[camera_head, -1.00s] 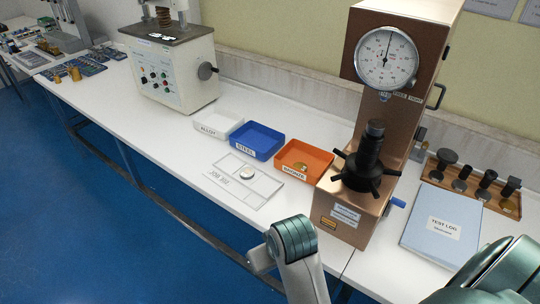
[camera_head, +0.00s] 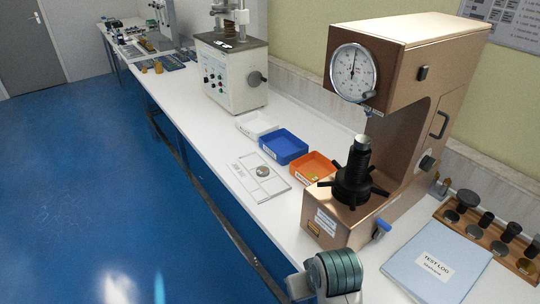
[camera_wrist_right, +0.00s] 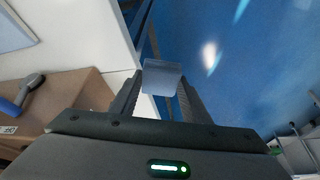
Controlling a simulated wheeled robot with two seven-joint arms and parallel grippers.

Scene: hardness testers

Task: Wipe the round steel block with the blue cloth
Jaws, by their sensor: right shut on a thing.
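A round steel disc (camera_head: 262,171) lies on a white marked tray (camera_head: 247,179) on the bench in the head view. In the right wrist view, my right gripper (camera_wrist_right: 161,82) is shut on a small blue-grey cloth (camera_wrist_right: 161,70), which sticks out past the fingertips. Blue floor shows behind the cloth, beyond the bench edge. A teal and grey link of my arm shows at the bottom of the head view, without fingers. My left gripper is in neither view.
A copper-coloured hardness tester (camera_head: 408,95) with a dark spindle (camera_head: 356,178) stands right of the tray. White (camera_head: 257,125), blue (camera_head: 283,147) and orange (camera_head: 314,168) bins stand behind the tray. A test log (camera_head: 436,258) and a wooden rack (camera_head: 490,240) are at the right.

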